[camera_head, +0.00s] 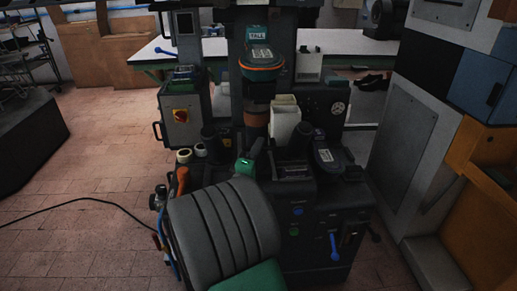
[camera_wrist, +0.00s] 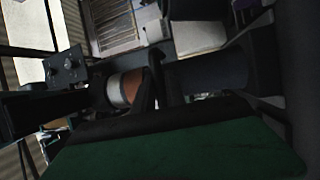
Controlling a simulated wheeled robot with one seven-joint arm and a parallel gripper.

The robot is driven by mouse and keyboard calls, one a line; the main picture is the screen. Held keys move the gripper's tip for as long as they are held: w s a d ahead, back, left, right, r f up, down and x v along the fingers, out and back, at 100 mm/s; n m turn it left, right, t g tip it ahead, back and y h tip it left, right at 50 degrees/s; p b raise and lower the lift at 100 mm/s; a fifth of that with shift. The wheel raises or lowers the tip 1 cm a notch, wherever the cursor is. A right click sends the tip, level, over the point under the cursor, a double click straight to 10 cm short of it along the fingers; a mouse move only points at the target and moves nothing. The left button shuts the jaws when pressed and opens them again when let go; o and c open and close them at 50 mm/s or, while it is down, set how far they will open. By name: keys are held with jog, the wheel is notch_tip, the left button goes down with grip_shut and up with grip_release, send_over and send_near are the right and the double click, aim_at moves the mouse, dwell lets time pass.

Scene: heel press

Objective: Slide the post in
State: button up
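The heel press is a dark machine in the middle of the head view, with an upper head (camera_head: 262,60) ringed in orange. Below that head is a copper-brown cylinder (camera_head: 257,112). A copper and white cylinder (camera_wrist: 124,88) also shows in the wrist view, just left of my fingers. I cannot tell for sure which part is the post. My gripper (camera_head: 258,148) is at the front of the press, below the copper-brown cylinder. In the wrist view my gripper (camera_wrist: 154,76) shows two dark fingers close together. What lies between them is too dark to tell.
A dark cylinder (camera_wrist: 205,76) lies right of my fingers in the wrist view. White bins (camera_head: 284,118) stand right of the press's centre. Small white rolls (camera_head: 184,155) sit at left. Cabinets (camera_head: 403,130) close off the right. The brick floor at left is open, crossed by a black cable (camera_head: 85,200).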

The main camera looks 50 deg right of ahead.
grip_shut()
dwell(0.9)
jog(key=shift+d, duration=0.1)
